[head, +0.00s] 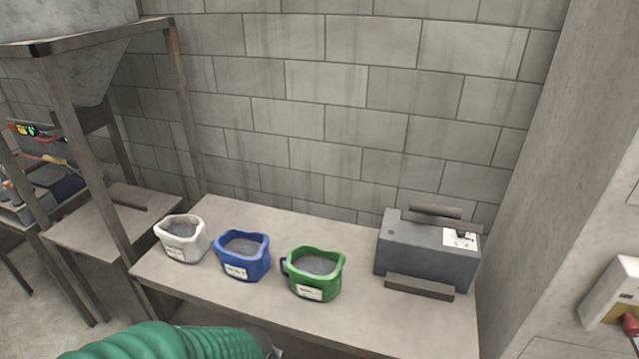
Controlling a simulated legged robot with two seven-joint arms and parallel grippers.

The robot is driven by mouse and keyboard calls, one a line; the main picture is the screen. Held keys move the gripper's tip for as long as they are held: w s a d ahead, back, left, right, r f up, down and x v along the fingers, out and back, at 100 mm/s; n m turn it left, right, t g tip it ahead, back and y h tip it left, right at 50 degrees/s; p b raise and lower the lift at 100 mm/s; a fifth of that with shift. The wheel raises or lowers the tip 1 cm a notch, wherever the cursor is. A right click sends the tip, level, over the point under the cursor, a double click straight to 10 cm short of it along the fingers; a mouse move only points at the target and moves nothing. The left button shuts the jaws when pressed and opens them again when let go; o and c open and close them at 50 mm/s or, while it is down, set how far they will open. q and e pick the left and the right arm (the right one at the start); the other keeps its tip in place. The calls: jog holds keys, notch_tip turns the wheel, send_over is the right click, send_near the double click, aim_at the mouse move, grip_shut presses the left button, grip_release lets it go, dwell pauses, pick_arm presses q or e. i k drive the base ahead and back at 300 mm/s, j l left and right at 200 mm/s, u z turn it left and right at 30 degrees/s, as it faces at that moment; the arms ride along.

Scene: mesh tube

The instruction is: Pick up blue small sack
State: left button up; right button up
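The blue small sack (243,266) stands upright on the table (370,317), open at the top and filled with grey material, with a white label on its front. It stands between a white sack (182,241) on its left and a green sack (314,278) on its right. Neither of my grippers is in view, and nothing touches the blue sack from above.
A grey box machine (427,254) stands at the table's right end. A green ribbed hose (165,343) shows at the bottom edge, in front of the table. A metal frame (185,115) with a hopper (85,65) stands at left. A block wall closes the back.

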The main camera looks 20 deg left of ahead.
aim_at(239, 255)
jog(key=u, duration=0.35)
jog(key=i+j+u, duration=0.25)
jog(key=u, duration=0.2)
jog(key=i+j+u, duration=0.45)
jog(key=i+u, duration=0.2)
jog(key=u, duration=0.25)
jog(key=i+j, duration=0.15)
jog(key=i, duration=0.25)
